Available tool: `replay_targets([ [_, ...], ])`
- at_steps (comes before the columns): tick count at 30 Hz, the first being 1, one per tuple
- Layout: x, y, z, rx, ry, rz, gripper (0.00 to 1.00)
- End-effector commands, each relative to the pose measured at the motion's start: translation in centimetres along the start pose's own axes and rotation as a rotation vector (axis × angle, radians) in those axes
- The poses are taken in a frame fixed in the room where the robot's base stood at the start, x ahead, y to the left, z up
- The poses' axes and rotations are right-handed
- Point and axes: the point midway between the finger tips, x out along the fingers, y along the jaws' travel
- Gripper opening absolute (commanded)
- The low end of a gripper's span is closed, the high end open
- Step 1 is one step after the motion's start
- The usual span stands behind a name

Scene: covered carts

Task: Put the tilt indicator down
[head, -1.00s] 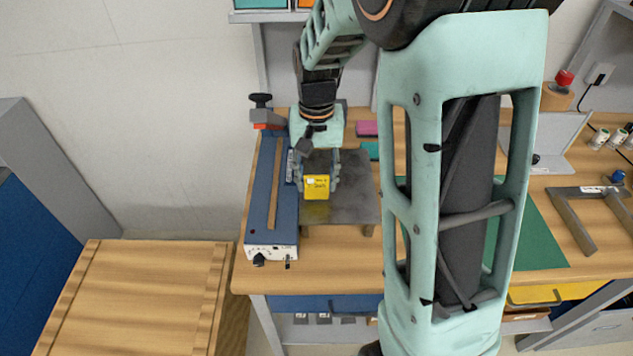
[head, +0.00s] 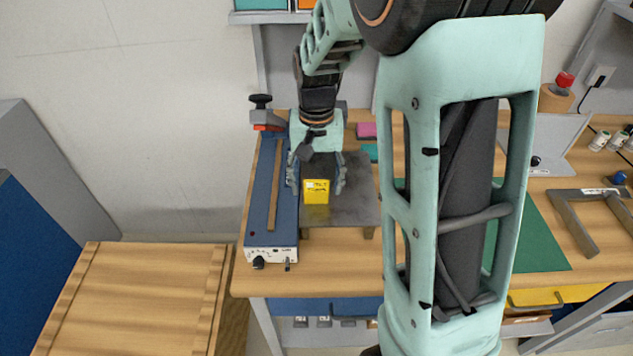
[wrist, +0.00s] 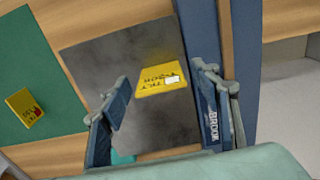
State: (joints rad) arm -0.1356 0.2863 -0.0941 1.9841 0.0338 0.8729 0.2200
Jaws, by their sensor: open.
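The tilt indicator (head: 316,191), a small yellow block with dark lettering and a white label patch, rests on the dark grey metal plate (head: 350,208). In the wrist view the yellow block (wrist: 160,80) lies between my two fingers, with a gap on each side. My gripper (head: 317,185) is open around it, pointing down over the plate. In the wrist view both blue-grey fingers of my gripper (wrist: 161,76) are spread and hold nothing.
A blue instrument (head: 262,215) with a knobbed front stands left of the plate. A second yellow block (wrist: 24,107) lies on the green mat (wrist: 40,60). A wooden-topped cart (head: 135,300) stands at the lower left, and a grey angled frame (head: 590,225) lies at the right.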

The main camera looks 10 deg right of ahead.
Motion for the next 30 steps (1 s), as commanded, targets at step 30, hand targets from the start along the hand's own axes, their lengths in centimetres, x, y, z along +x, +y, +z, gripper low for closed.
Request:
replay_targets([
  [30, -12.9, 0.0, 0.0, 0.000, 0.000, 0.000, 0.57],
])
